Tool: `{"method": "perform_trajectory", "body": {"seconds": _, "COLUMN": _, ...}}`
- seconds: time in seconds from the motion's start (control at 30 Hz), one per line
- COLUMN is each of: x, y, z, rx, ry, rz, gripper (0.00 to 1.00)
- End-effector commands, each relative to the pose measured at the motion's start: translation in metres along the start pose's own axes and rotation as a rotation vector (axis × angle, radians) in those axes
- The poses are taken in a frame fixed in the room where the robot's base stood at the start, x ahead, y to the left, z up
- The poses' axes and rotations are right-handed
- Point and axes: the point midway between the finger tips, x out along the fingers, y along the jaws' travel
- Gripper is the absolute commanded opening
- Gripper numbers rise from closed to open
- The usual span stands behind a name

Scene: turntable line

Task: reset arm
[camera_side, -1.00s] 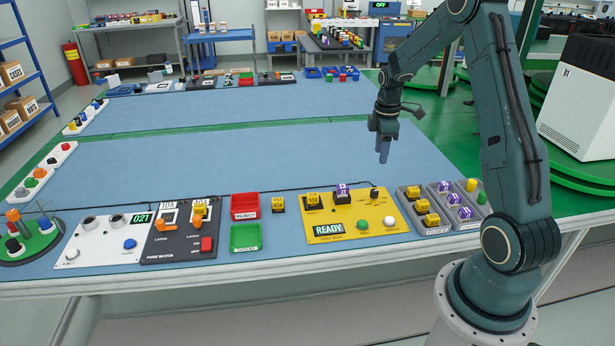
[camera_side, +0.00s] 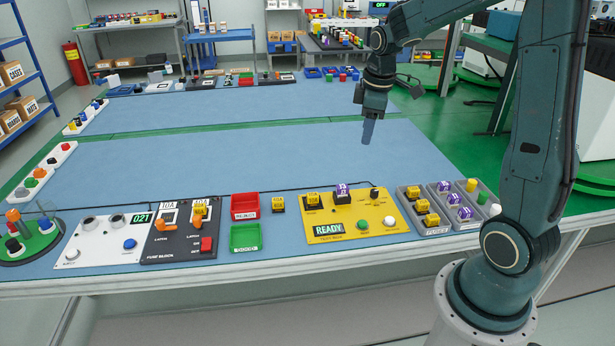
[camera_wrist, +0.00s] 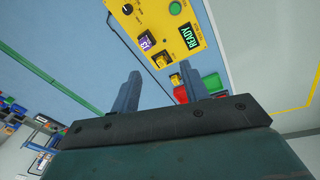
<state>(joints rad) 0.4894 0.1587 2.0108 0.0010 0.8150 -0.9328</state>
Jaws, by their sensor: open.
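My gripper (camera_side: 368,132) hangs in the air above the blue bench mat (camera_side: 270,155), behind the yellow test box (camera_side: 340,228), and touches nothing. In the wrist view my gripper (camera_wrist: 160,88) shows two separate fingers with nothing between them. The yellow test box also shows at the top of the wrist view (camera_wrist: 150,22). Its display reads READY. A yellow fuse and a purple fuse (camera_side: 342,190) sit on the test box, next to a black knob (camera_side: 375,194).
Red (camera_side: 244,206) and green (camera_side: 245,238) bins, a loose yellow fuse (camera_side: 278,204), a black fuse block (camera_side: 180,231) and a white panel (camera_side: 104,241) line the front edge. Grey trays (camera_side: 424,211) hold yellow and purple fuses at right. The mat's middle is clear.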

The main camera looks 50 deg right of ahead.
Motion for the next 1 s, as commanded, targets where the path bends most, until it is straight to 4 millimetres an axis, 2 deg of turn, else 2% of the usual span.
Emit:
{"method": "perform_trajectory", "body": {"seconds": 0.03, "x": -0.012, "y": -0.011, "z": -0.003, "rx": 0.013, "ry": 0.014, "rz": 0.012, "gripper": 0.45}}
{"method": "perform_trajectory", "body": {"seconds": 0.2, "x": -0.040, "y": -0.047, "z": -0.006, "rx": 0.077, "ry": 0.056, "rz": 0.037, "gripper": 0.45}}
{"method": "perform_trajectory", "body": {"seconds": 0.5, "x": -0.080, "y": -0.108, "z": 0.002, "rx": 0.188, "ry": 0.142, "rz": 0.062, "gripper": 0.45}}
{"method": "perform_trajectory", "body": {"seconds": 0.8, "x": -0.105, "y": -0.166, "z": 0.023, "rx": 0.300, "ry": 0.238, "rz": 0.059, "gripper": 0.45}}
{"method": "perform_trajectory", "body": {"seconds": 1.0, "x": -0.112, "y": -0.199, "z": 0.042, "rx": 0.374, "ry": 0.302, "rz": 0.040, "gripper": 0.45}}
